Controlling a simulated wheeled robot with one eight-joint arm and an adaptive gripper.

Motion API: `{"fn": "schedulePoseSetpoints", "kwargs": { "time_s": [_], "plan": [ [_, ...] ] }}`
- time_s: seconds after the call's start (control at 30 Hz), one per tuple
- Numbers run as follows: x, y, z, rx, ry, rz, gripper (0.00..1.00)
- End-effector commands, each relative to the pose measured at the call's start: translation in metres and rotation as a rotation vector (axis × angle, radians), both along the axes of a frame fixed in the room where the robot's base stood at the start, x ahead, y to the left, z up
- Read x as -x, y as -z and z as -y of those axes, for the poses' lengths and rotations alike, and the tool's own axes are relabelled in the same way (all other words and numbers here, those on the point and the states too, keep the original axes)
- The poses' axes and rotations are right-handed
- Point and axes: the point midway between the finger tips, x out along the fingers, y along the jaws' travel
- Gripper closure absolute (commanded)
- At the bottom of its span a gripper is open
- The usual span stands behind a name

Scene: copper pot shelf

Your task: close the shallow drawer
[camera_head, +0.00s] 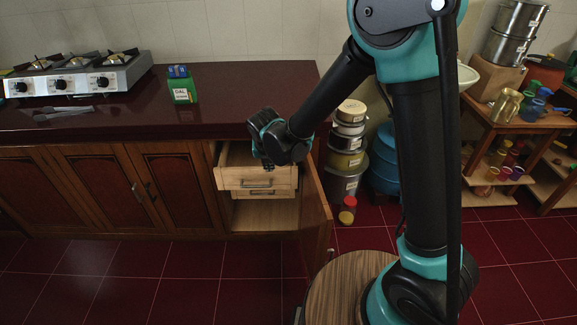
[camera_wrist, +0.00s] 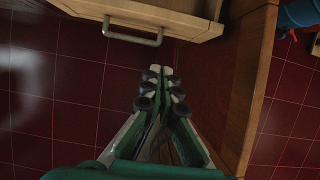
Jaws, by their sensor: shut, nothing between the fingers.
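A light wooden upper drawer (camera_head: 234,178) is pulled out of the cabinet under the counter. Its front has a metal bar handle, which also shows in the wrist view (camera_wrist: 133,38). A second drawer front (camera_head: 246,193) sits just below it and sticks out less. I cannot tell for certain which is the shallow one. My gripper (camera_head: 268,166) is at the upper drawer in the head view and covers part of it. Contact cannot be told.
The cabinet door (camera_head: 316,210) stands open on the right, close beside my gripper; its edge shows in the wrist view (camera_wrist: 252,100). Stacked pots (camera_head: 347,160) stand beyond it. A stove (camera_head: 78,75) and a green box (camera_head: 182,90) are on the counter. The red floor in front is clear.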

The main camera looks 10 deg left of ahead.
Motion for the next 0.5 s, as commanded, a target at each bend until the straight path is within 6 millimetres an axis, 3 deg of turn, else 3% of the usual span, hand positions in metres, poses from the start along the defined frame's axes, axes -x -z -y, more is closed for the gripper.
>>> {"fn": "schedulePoseSetpoints", "kwargs": {
  "time_s": [0.5],
  "plan": [
    [-0.026,0.063,-0.006,0.0,0.002,0.0,1.0]
  ]
}}
